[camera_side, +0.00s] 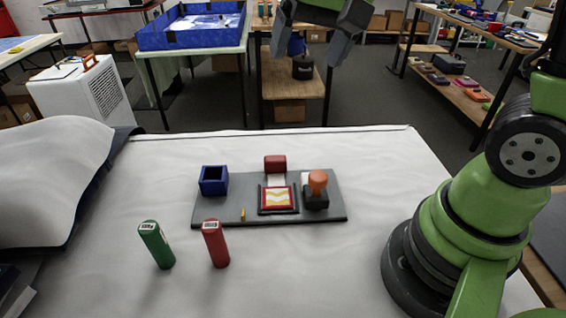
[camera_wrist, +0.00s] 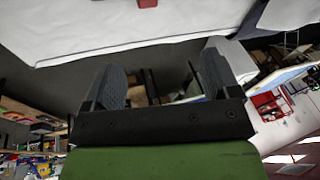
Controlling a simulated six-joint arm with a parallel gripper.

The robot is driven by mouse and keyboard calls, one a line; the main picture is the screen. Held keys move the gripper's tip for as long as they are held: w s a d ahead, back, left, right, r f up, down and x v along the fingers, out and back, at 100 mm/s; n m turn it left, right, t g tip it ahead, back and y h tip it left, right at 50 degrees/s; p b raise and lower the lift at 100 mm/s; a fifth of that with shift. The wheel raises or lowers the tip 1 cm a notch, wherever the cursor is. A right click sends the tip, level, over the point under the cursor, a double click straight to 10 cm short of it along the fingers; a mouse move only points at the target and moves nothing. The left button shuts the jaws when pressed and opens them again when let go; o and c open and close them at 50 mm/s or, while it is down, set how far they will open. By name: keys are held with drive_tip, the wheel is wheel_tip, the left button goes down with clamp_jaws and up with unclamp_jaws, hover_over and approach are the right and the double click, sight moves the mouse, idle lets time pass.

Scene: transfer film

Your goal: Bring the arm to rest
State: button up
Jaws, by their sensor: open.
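My gripper (camera_side: 327,27) is raised high above the far side of the table, partly cut off by the top edge of the side view. Its two dark fingers are spread with nothing between them. In the wrist view my gripper (camera_wrist: 158,85) is also open and empty, with room floor and furniture beyond it. My green and black arm stands at the right of the side view. Most of the link between arm and gripper is out of the frame.
The white-covered table (camera_side: 330,270) bears a grey board (camera_side: 235,207) with a blue box (camera_side: 214,181), a red-framed piece (camera_side: 278,198), a red block (camera_side: 275,163) and an orange-handled stamp (camera_side: 317,185). A green tube (camera_side: 156,245) and a red tube (camera_side: 215,243) stand in front.

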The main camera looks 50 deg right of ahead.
drive_tip(key=s+a+r+n+t, duration=0.1)
drive_tip(key=s, duration=0.5)
drive_tip(key=s+a+r+n+t+y, duration=0.1)
drive_tip(key=s+r+t, duration=0.1)
drive_tip(key=s, duration=0.5)
drive_tip(key=shift+s+n+t, duration=0.15)
drive_tip(key=shift+n+t, duration=0.15)
